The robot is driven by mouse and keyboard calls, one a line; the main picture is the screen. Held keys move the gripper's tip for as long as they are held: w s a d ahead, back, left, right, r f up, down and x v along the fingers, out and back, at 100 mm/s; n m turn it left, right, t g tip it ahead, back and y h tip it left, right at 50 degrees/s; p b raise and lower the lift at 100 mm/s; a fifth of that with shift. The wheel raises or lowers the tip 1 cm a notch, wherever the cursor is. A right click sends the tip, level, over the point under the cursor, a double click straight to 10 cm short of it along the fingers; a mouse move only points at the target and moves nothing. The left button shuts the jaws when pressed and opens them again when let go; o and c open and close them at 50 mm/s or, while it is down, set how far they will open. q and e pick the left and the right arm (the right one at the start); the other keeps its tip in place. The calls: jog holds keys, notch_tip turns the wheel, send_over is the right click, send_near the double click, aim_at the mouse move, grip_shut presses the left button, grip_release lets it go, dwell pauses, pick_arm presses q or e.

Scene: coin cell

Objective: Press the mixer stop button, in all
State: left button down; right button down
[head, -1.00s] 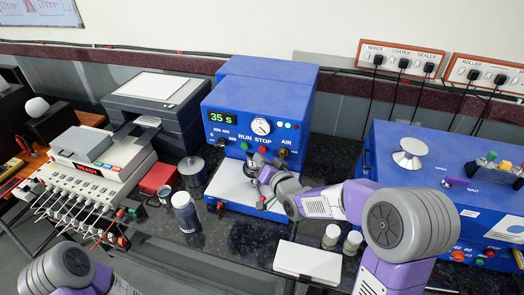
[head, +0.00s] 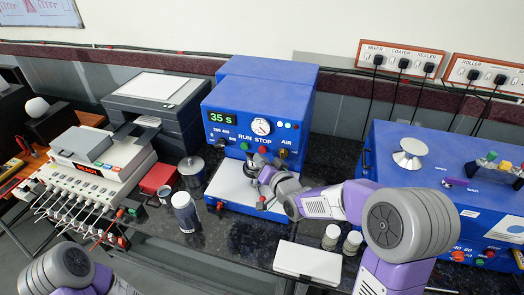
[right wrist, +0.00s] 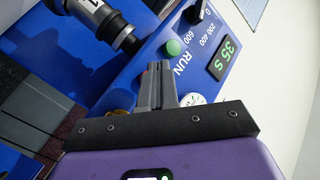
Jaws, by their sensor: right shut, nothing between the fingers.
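The blue mixer (head: 256,100) stands mid-table, with a green display reading 35 s. In the head view its red stop button (head: 262,150) sits under the STOP label, right of the green RUN button (head: 244,146). My right gripper (head: 263,170) is in front of the panel, just below the stop button. In the right wrist view the shut, empty fingers (right wrist: 158,68) point at the panel beside the green button (right wrist: 173,47). My left gripper is out of view.
A round gauge (head: 261,127) and an AIR knob (head: 284,153) are close on the panel. A capped jar (head: 185,212) stands left of the mixer. A white box (head: 308,262) and two small jars stand in front. A second blue machine (head: 440,150) is at right.

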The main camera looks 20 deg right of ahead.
dwell(0.7)
jog(key=shift+w+d+b, duration=0.25)
jog(key=shift+w+b, duration=0.1)
jog(key=shift+b, duration=0.05)
jog(key=shift+w+d, duration=0.2)
jog(key=shift+w, duration=0.15)
dwell(0.6)
jog(key=shift+b, duration=0.3)
jog(key=shift+s+a+b, duration=0.45)
jog(key=shift+s, duration=0.25)
